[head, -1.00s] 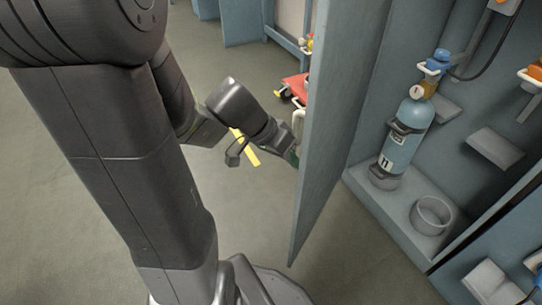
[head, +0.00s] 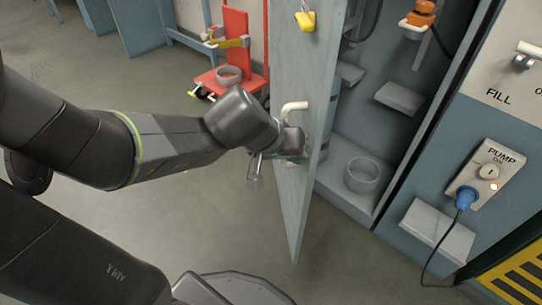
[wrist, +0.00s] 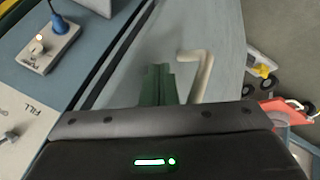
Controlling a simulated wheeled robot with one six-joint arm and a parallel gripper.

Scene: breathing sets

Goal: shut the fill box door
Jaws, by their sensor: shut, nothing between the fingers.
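The fill box door (head: 308,180) is a blue-grey panel standing ajar, its free edge toward the robot and a gap to the box (head: 345,195) on its right. A pale handle (head: 295,106) is on its outer face, and it also shows in the wrist view (wrist: 203,75). My gripper (head: 298,160) is at the outer face, below the handle. In the wrist view its green fingers (wrist: 158,84) are together, beside the handle and not around it. Whether the fingertips touch the door I cannot tell. The cylinder in the box is mostly hidden behind the door.
A grey ring holder (head: 363,176) sits on the box floor. Right of the box are a pump panel (head: 486,172) with a blue plug and cable, and a small shelf (head: 437,231). A red trolley (head: 237,52) stands behind the door. The floor at left is open.

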